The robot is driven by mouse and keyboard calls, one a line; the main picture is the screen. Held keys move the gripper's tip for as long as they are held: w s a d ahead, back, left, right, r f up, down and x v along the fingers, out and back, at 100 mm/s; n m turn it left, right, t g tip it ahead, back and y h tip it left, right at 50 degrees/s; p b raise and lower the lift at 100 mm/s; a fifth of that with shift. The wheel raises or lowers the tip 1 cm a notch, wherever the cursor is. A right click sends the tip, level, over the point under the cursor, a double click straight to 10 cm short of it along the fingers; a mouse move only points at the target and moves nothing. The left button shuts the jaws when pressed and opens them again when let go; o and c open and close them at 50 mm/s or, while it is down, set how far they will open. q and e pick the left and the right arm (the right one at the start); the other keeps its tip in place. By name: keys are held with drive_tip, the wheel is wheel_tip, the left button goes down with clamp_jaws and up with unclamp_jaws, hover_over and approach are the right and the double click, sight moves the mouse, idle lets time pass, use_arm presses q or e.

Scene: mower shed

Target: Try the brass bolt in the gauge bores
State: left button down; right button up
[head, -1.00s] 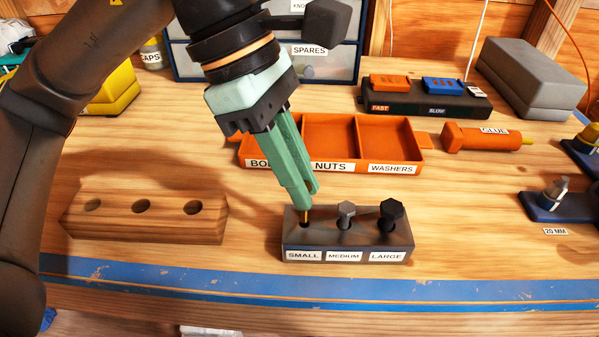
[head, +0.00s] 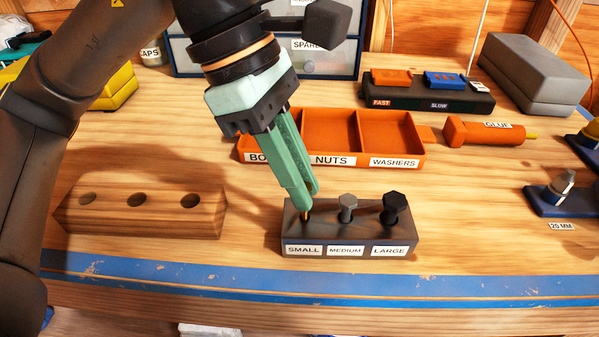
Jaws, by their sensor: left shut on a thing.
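My left gripper (head: 308,196) is shut on the brass bolt (head: 305,213), at the SMALL position of the dark gauge block. Only a short brass piece shows below the fingertips, at or in the small bore; how deep it sits I cannot tell. The gauge block (head: 350,237) has labels SMALL, MEDIUM and LARGE. A grey bolt (head: 347,203) stands upright in the medium bore and a black bolt (head: 393,203) in the large one. A wooden block (head: 140,218) with three empty holes lies at the left. My right gripper is not in view.
An orange tray (head: 425,160) labelled for nuts and washers stands behind the gauge block. An orange glue tube (head: 484,132), a FAST/SLOW box (head: 425,95) and a grey case (head: 533,72) are at the back right. The bench front has a blue edge strip (head: 190,284).

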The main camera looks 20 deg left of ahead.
use_arm(q)
drive_tip(key=shift+f+b, duration=0.95)
drive_tip(key=shift+f, duration=0.15)
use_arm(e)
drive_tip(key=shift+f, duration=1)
use_arm(q)
drive_tip(key=c, duration=0.8)
unclamp_jaws()
drive_tip(key=shift+a+r, duration=0.15)
drive_tip(key=shift+r, duration=0.45)
drive_tip(key=p+v, duration=0.2)
drive_tip(key=v, duration=0.9)
drive_tip(key=shift+p, duration=0.35)
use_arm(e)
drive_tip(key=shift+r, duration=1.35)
